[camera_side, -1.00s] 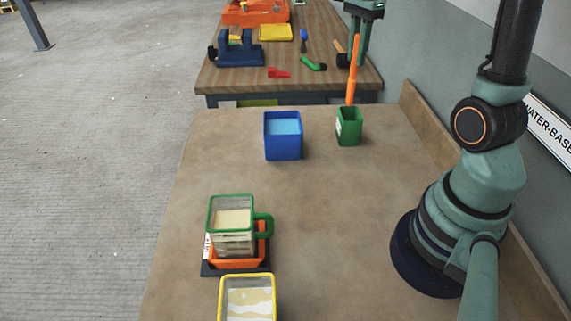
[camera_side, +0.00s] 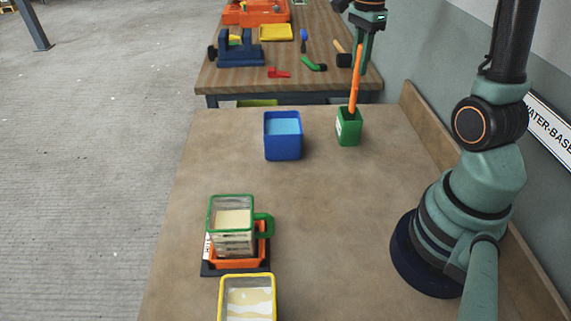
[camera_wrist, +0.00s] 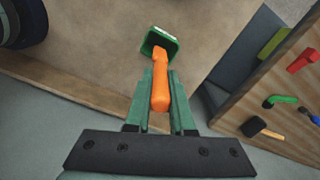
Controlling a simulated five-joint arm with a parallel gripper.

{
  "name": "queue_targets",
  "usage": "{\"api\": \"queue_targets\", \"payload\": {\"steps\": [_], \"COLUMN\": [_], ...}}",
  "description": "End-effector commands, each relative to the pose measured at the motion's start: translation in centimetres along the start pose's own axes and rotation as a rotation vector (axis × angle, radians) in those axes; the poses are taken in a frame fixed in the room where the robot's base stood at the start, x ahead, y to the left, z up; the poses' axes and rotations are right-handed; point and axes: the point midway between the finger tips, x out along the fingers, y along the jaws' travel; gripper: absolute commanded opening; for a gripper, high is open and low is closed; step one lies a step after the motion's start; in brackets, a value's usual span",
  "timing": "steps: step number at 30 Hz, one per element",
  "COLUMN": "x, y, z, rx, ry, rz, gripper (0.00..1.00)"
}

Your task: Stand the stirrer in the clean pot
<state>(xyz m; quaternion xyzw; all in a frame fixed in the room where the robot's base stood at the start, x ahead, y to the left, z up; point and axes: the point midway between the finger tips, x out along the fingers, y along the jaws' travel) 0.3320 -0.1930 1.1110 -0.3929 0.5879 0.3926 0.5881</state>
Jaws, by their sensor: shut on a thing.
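The stirrer (camera_side: 355,88) is a long orange stick. My gripper (camera_side: 361,66) is shut on its upper part and holds it nearly upright with a slight tilt. In the wrist view, the stirrer (camera_wrist: 160,88) lies between the fingers of my gripper (camera_wrist: 160,78). A small green pot (camera_side: 349,131) with a white label stands on the bench below. The stirrer's lower end is at the pot's mouth and appears to be inside the rim. The green pot (camera_wrist: 169,38) also shows in the wrist view. How deep the tip sits is hidden.
A blue pot (camera_side: 283,146) with light blue contents stands left of the green pot. A green-rimmed jug (camera_side: 232,240) stands in an orange tray (camera_side: 238,264) nearer the camera, beside a yellow-rimmed container (camera_side: 248,276). A wooden table (camera_side: 290,76) with tools stands behind.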

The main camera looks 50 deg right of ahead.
Motion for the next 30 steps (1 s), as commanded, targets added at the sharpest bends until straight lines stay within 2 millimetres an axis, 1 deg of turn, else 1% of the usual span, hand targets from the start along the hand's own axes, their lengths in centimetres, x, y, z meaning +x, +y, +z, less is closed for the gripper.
{"api": "queue_targets", "payload": {"steps": [21, 30], "x": [5.3, 7.1], "y": [0.1, 0.1], "z": [0.0, 0.0], "rx": [0.0, 0.0], "ry": [0.0, 0.0], "rz": [0.004, 0.003], "gripper": [0.0, 0.0]}}
